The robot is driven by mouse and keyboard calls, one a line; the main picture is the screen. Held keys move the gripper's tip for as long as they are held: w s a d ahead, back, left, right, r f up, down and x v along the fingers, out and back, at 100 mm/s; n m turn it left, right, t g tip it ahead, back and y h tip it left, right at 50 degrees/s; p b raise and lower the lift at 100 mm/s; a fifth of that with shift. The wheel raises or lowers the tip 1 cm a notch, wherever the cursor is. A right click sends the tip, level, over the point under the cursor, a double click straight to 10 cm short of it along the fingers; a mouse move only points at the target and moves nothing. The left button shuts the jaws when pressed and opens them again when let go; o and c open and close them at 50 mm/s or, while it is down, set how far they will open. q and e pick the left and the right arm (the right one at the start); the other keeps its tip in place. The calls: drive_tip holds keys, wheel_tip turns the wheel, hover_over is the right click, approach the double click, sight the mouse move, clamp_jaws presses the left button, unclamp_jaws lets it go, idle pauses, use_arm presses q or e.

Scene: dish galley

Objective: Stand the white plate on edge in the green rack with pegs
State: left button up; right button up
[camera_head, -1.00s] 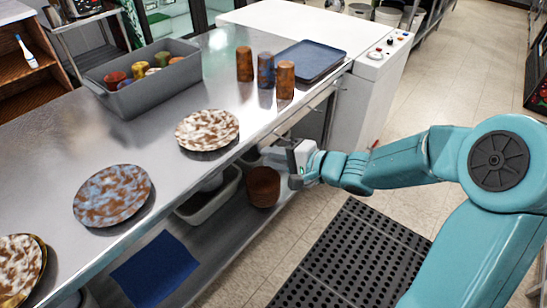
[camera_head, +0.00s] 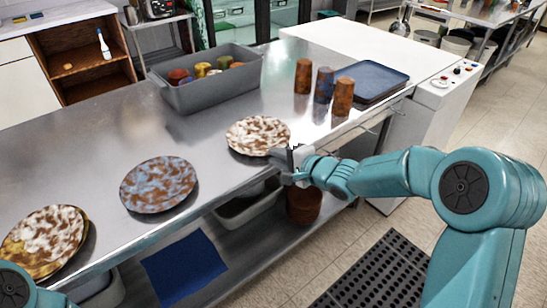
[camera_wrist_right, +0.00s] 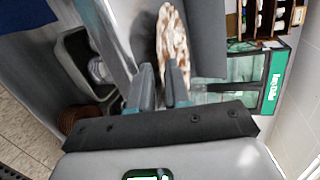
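A round plate with white and brown blotches (camera_head: 258,136) lies flat on the steel counter near its front edge. My right gripper (camera_head: 287,160) is at its near right edge in the head view. In the right wrist view the two fingers (camera_wrist_right: 158,88) are apart, and the plate (camera_wrist_right: 172,38) shows nearly edge-on just beyond them. I cannot tell if they touch it. A second white-brown plate with a yellowish rim (camera_head: 44,243) and a blue-brown plate (camera_head: 158,184) lie to the left. I cannot make out a green pegged rack. My left gripper is out of frame.
A grey bin (camera_head: 208,82) with colored cups stands at the back of the counter. Several brown and blue tumblers (camera_head: 303,76) and stacked blue trays (camera_head: 372,80) stand to the right. A lower shelf holds a grey tub (camera_head: 250,207) and brown pot (camera_head: 303,206). Bare steel lies between plates.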

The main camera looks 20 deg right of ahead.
drive_tip(key=shift+x, duration=1.05)
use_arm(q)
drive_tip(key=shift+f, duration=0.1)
use_arm(e)
clamp_jaws()
